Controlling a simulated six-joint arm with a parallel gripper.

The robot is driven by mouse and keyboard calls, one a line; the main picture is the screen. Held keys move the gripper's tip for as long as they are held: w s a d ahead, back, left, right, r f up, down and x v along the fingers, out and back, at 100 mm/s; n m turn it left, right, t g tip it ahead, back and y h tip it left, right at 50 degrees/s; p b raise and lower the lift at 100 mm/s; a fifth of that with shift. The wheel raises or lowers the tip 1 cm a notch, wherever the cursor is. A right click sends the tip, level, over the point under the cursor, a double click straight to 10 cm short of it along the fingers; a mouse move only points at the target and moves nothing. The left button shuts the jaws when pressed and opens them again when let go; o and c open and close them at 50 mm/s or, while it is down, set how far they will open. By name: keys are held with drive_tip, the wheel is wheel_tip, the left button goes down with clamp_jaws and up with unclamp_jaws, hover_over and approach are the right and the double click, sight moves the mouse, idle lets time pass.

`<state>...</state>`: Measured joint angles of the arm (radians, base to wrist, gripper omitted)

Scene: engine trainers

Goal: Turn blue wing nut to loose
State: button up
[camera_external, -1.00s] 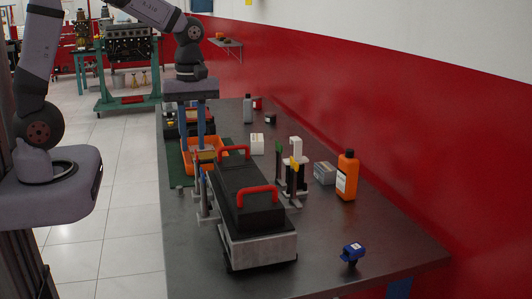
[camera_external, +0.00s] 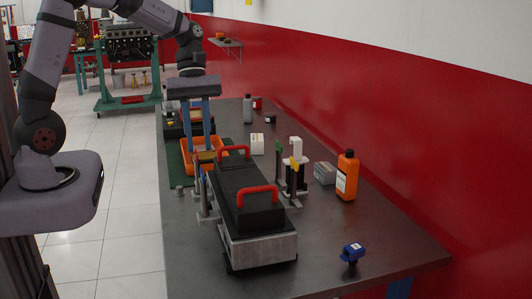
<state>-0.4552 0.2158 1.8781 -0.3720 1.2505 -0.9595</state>
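My gripper (camera_external: 199,148) points down over the far left part of the table. Its two long blue-grey fingers stand apart, with background showing between them. The fingertips are beside a brown-topped post at the far left end of a black cover with red handles (camera_external: 249,211). I see nothing held, though the tips are small and partly lost against the things behind. A blue wing nut cannot be made out clearly. A small blue piece on a dark stand (camera_external: 353,250) is at the near right of the table, far from my gripper; I cannot tell what it is.
An orange tray (camera_external: 220,148) lies behind the fingers. Slim upright posts stand close on both sides of the black cover. An orange bottle (camera_external: 346,176) and a grey box (camera_external: 324,173) stand at the right. The near right tabletop (camera_external: 330,222) is mostly clear.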

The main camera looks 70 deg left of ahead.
sight(201, 171)
drive_tip(key=shift+p+x, duration=0.6)
drive_tip(key=shift+x, duration=2.6)
drive_tip(key=shift+a, duration=0.1)
clamp_jaws()
